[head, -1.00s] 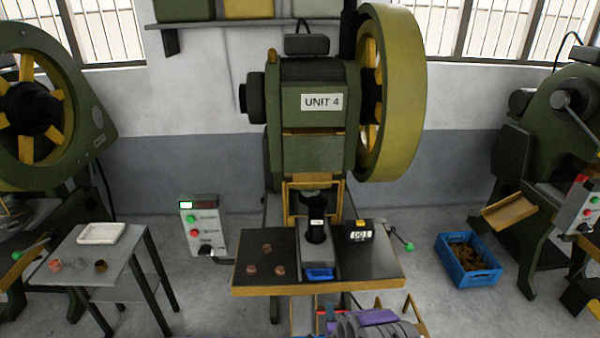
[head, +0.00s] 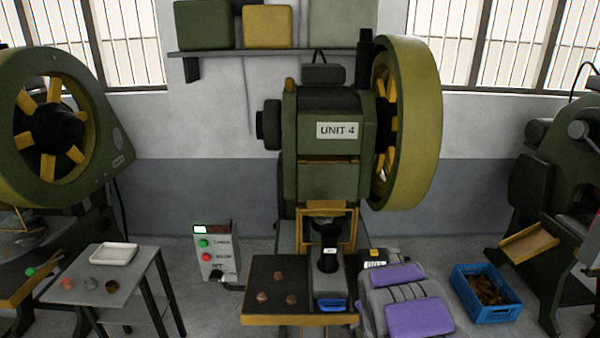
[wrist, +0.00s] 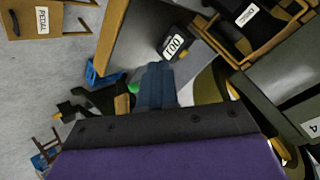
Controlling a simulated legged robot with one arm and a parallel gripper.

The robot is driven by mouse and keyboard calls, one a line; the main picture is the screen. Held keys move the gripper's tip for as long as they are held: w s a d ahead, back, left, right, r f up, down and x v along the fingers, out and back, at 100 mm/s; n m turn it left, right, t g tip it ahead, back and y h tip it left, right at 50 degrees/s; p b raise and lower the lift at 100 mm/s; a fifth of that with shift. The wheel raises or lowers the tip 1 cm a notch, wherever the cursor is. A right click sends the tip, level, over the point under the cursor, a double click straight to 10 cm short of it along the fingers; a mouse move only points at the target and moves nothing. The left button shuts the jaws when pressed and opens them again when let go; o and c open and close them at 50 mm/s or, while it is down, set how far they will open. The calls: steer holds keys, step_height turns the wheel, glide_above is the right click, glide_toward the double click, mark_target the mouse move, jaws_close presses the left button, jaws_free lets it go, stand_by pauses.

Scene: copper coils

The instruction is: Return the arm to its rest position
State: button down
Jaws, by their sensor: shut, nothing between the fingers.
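My arm (head: 405,305), grey with purple pads, shows at the bottom right of the head view, in front of the right part of the press table. It hides part of the table and the counter. In the wrist view my gripper (wrist: 157,88) shows as blue-grey fingers beyond a dark bar and purple body. The fingers are shut and empty, and appear clear of nearby things. In the head view I cannot make out the fingers.
The UNIT 4 press (head: 325,130) stands ahead, with several copper coils on its table (head: 262,320). A control box (head: 215,250) and side table (head: 88,270) are left. A blue crate (head: 490,310) is right. The wrist view shows a PEDAL box (wrist: 43,20) and counter (wrist: 174,43).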

steer(key=s+a+r+n+g, duration=0.1)
steer(key=s+r+n+g, duration=0.15)
steer(key=s+r, duration=0.7)
steer(key=s+a+r+n+g, duration=0.2)
steer(key=s+r+g, duration=0.2)
steer(key=s+r, duration=0.55)
steer(key=s+a+r+n+g, duration=0.1)
steer(key=s+r+n, duration=0.1)
steer(key=s, duration=0.9)
steer(key=s+a+r+n+g+y, duration=0.1)
steer(key=s+a+r+n+g, duration=0.1)
steer(key=s, duration=0.9)
steer(key=s+a+r+n+g, duration=0.2)
steer(key=s, duration=0.8)
steer(key=shift+s+a+r+y, duration=0.2)
steer(key=shift+s+r+y, duration=0.1)
steer(key=shift+s+r, duration=0.1)
